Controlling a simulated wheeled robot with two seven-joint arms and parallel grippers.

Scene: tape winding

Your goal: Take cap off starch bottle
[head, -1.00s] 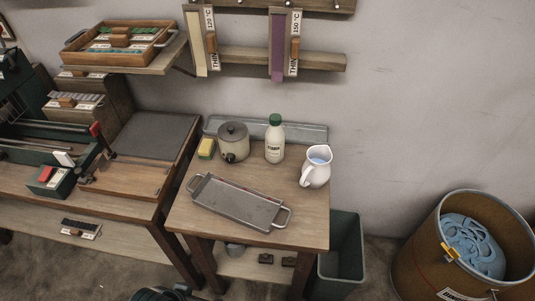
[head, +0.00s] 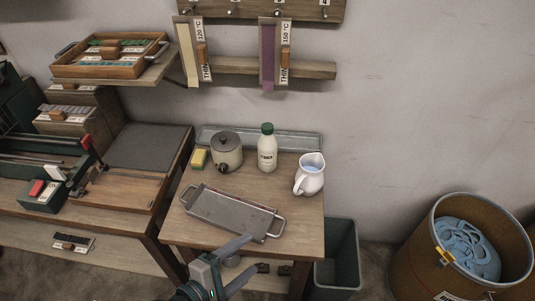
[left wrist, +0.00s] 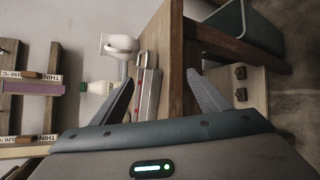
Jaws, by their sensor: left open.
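The cap is on the bottle. My left gripper (head: 240,262) is low in front of the table's front edge, open and empty, well away from the bottle. In the left wrist view the bottle (left wrist: 97,88) lies sideways beyond the left finger, with its green cap (left wrist: 83,87) visible. My right gripper is not in view.
A metal tray (head: 225,208) with handles lies at the table's front. The grey pot (head: 227,150), yellow sponge (head: 199,158) and white jug (head: 310,174) stand near the bottle. A green bin (head: 338,255) stands right of the table. A drum (head: 410,265) is farther right.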

